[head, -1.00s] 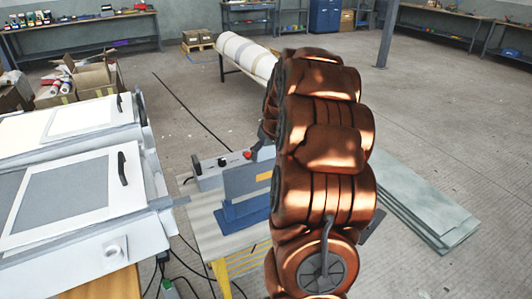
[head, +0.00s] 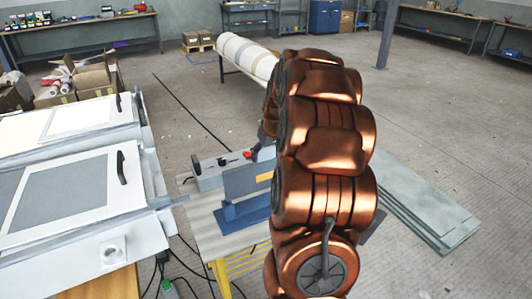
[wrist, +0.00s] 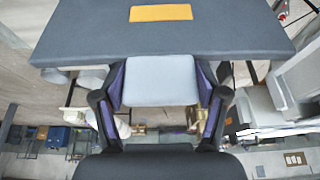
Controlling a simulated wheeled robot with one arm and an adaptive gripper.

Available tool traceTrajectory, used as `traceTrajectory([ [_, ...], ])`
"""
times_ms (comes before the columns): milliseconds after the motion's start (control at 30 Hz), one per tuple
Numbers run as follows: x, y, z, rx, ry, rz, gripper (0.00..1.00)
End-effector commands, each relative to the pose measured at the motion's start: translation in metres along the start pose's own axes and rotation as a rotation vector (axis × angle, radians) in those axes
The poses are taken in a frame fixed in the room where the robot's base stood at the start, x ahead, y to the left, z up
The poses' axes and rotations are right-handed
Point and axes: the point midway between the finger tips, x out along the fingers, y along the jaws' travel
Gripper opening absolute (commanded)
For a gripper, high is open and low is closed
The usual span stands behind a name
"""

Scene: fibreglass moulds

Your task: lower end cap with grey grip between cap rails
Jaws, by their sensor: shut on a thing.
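The end cap (wrist: 112,34) is a flat dark grey panel with an orange label, across the top of the wrist view. Its light grey grip (wrist: 160,80) sits between the two fingers of my gripper (wrist: 160,98), which is shut on it. In the head view the cap (head: 240,182) stands roughly upright above a blue stand (head: 240,213) on a bench, partly hidden by my arm. I cannot tell whether the cap touches the stand. My gripper is mostly hidden there. No cap rails can be clearly made out.
The bench (head: 201,216) has a pale top and yellow legs; a grey device (head: 215,172) with a red knob stands on it. White moulds (head: 135,230) with handles are at left. Flat grey sheets (head: 425,205) lie on the floor at right. Cables run below the bench.

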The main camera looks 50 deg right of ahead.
Motion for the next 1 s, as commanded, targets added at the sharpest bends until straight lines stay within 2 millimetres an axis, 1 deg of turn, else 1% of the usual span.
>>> traceTrajectory([
  [1000,0.019,0.000,0.007,0.000,0.002,0.001,0.03],
])
